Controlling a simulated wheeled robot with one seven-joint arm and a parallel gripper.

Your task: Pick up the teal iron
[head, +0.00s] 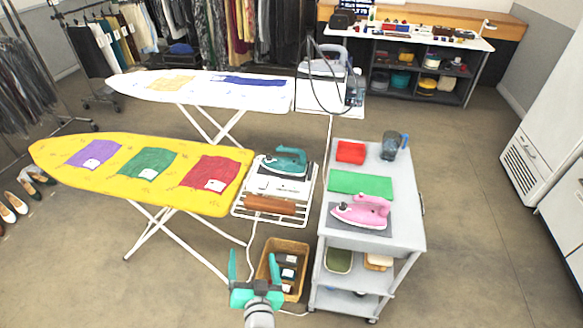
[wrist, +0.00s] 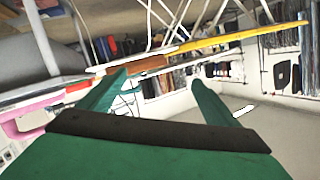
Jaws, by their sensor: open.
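The teal iron (head: 285,161) rests on a white iron rest (head: 285,187) at the right end of the yellow ironing board (head: 130,170) in the head view. My gripper (head: 252,266) is open and empty, low in front of the boards and well apart from the iron, nearer to me. In the wrist view its two green fingers (wrist: 158,92) are spread with nothing between them.
A grey cart (head: 408,232) stands to the right with a pink iron (head: 363,211), a green cloth (head: 360,184), a red cloth (head: 351,151) and a jug (head: 391,146). A wicker basket (head: 270,244) sits on the floor. A white board (head: 205,88) stands behind. The floor at right is clear.

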